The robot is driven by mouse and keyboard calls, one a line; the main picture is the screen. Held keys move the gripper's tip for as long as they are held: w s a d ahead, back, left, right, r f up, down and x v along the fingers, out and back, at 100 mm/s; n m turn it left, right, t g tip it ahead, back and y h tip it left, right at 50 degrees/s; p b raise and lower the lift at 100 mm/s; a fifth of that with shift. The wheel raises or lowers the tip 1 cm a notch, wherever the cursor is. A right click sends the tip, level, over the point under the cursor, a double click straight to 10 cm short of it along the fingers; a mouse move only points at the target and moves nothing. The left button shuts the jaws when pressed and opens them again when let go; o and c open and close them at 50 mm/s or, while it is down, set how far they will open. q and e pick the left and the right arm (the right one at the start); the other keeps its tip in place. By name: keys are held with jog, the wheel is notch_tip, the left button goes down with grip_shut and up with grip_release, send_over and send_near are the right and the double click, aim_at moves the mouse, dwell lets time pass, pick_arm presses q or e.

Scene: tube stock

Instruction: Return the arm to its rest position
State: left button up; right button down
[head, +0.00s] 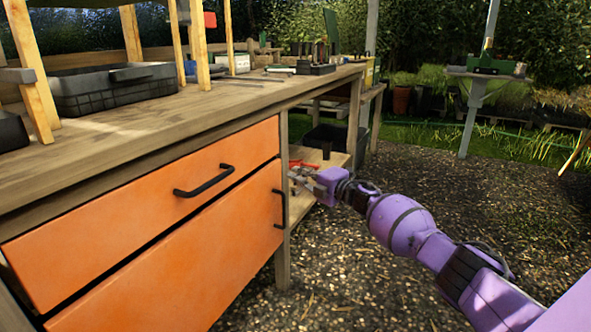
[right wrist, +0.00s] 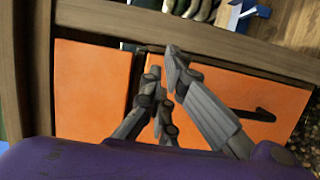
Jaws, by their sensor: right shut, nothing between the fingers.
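My right arm (head: 400,220) reaches in from the lower right in the head view. Its gripper (head: 300,172) is at the right end of the workbench, beside the orange cabinet and in front of a low wooden shelf. In the right wrist view the same gripper (right wrist: 165,75) has its grey fingers drawn together, with nothing held between them. Orange fronts (right wrist: 90,90) and a black handle (right wrist: 250,114) lie behind the fingers. My left gripper is not in view.
The wooden workbench (head: 215,103) has an orange drawer (head: 120,215) with a black handle (head: 203,181) and a larger orange front (head: 190,270) below. A dark crate (head: 115,92) stands on top. Gravel ground (head: 450,170) to the right is open.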

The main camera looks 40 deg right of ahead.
jog(key=s+d+b, duration=0.1)
jog(key=s+d, duration=0.2)
jog(key=d, duration=0.5)
jog(key=shift+s+d+f, duration=0.15)
jog(key=shift+d+f, duration=0.05)
jog(key=shift+d, duration=0.15)
